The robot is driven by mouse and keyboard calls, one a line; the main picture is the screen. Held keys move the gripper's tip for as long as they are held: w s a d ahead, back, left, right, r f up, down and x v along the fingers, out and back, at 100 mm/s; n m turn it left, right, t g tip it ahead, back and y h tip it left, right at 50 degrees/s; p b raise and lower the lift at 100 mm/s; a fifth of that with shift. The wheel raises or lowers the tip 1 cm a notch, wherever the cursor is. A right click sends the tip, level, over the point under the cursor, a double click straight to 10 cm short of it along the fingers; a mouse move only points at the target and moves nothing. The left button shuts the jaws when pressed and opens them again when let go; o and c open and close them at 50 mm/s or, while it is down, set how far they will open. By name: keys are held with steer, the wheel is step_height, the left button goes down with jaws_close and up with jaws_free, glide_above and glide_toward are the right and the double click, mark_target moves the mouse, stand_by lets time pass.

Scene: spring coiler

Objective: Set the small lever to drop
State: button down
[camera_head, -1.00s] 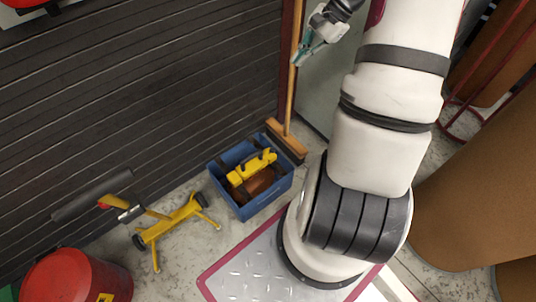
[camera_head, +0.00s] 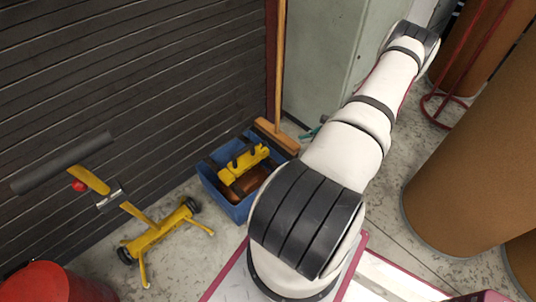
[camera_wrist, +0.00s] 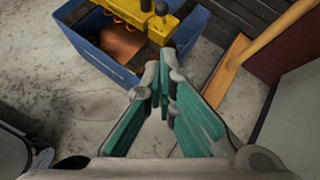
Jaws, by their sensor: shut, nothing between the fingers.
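In the head view only a bit of teal at my gripper (camera_head: 309,133) shows beside the broom head, and my arm hides the rest.
The blue crate (camera_head: 240,211) holds a yellow tool (camera_head: 243,163). A broom (camera_head: 277,136) leans behind it. A yellow roller stand (camera_head: 158,233) and red drum (camera_head: 45,284) are at left. Brown drums (camera_head: 470,170) and a grey-green cabinet (camera_head: 325,55) stand right and behind.

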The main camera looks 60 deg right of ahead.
mark_target(264, 145)
steer(key=shift+s+a+f+m, duration=0.1)
steer(key=shift+s+f+m, duration=0.05)
steer(key=shift+f, duration=0.35)
steer(key=shift+s+a+f+m, duration=0.1)
steer(key=shift+s+f+m, duration=0.05)
steer(key=shift+f, duration=0.35)
steer(key=w+r+b+x, duration=0.1)
steer(key=b+x, duration=0.4)
steer(key=x, duration=0.7)
steer(key=shift+w+a+r, duration=0.35)
steer(key=shift+w+r, duration=0.1)
steer(key=shift+w, duration=0.25)
steer(key=shift+w+r, duration=0.1)
steer(key=shift+r, duration=0.05)
steer(key=shift+w+r+p, duration=0.1)
steer(key=shift+r+p, duration=0.05)
steer(key=shift+p, duration=0.25)
